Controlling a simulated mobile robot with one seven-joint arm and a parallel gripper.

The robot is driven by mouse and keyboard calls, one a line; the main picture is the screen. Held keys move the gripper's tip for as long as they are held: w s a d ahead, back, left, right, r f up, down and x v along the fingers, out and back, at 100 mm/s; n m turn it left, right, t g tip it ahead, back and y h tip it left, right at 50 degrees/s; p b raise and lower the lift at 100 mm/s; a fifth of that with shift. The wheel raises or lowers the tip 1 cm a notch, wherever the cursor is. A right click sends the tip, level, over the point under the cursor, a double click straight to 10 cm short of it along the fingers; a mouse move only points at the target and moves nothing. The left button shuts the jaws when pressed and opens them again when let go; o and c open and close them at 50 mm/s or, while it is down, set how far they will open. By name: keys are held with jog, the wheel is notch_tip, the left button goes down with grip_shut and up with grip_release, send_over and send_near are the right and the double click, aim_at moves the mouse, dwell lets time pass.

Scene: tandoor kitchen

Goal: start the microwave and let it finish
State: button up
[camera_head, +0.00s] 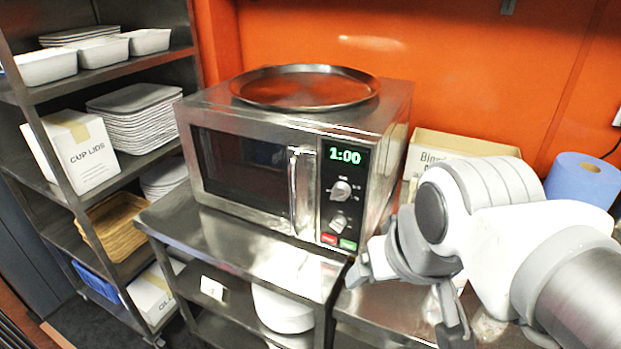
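The microwave (250,165) is a steel box with a dark door window, standing on a steel table. Its door is shut, with a vertical handle (301,190) at the right side of the door. The control panel shows 1:00 in green on its display (345,155). Below are two round knobs (341,191), then a red button (329,239) and a green button (347,244) at the bottom. My gripper (408,310) hangs to the right of and below the panel, apart from the buttons. Its two fingers are spread, with nothing seen between them.
A round metal tray (305,88) lies on top of the microwave. A steel counter (385,312) lies under my arm, with a cardboard box (455,143) and a blue paper roll (582,180) behind. A shelf rack (182,70) with trays and boxes stands at left.

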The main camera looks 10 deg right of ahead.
grip_shut()
dwell(1.6)
